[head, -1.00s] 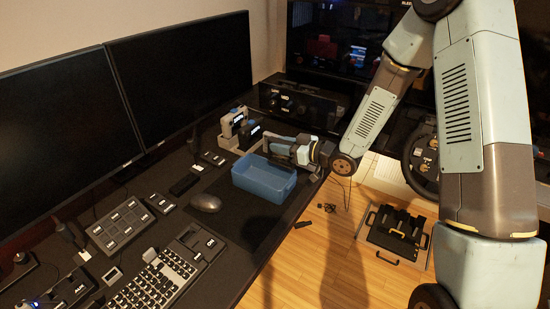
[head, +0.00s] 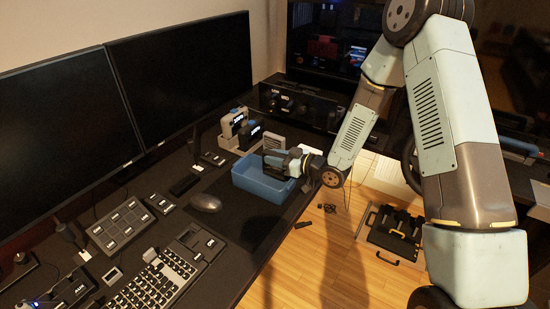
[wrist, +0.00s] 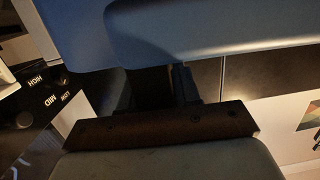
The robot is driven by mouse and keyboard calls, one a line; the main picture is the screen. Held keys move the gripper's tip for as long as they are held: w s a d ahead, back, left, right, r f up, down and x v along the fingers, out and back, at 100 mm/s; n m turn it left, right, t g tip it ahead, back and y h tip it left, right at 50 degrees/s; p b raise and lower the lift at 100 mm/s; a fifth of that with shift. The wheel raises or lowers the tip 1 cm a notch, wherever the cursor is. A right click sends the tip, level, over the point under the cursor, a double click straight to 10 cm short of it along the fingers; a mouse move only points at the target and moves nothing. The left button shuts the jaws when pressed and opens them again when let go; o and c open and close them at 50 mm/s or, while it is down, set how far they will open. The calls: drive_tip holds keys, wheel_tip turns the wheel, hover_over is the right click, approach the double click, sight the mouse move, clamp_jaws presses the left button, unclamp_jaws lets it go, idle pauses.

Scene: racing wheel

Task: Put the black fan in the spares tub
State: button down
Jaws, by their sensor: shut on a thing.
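The blue spares tub (head: 258,187) stands on the dark desk near its right edge. My gripper (head: 277,162) is at the tub's back right, over its opening. It is shut on a dark thing, which looks like the black fan (head: 270,160); the jaws hide most of it. I cannot tell whether it touches the tub's floor or wall. In the wrist view, large blue surfaces and my gripper's body (wrist: 160,125) fill most of the picture, and the held thing is not clear.
A pale holder with dark labelled units (head: 250,133) stands behind the tub. A grey slatted thing (head: 275,141) is just behind my gripper. A mouse (head: 206,202) lies left of the tub, with monitors (head: 185,75) beyond. The wooden floor lies right of the desk.

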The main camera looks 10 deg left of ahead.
drive_tip(key=shift+f, duration=0.6)
drive_tip(key=c, duration=0.8)
unclamp_jaws()
drive_tip(key=shift+r, duration=0.65)
drive_tip(key=v, duration=1.2)
drive_tip(key=shift+w+d, duration=0.1)
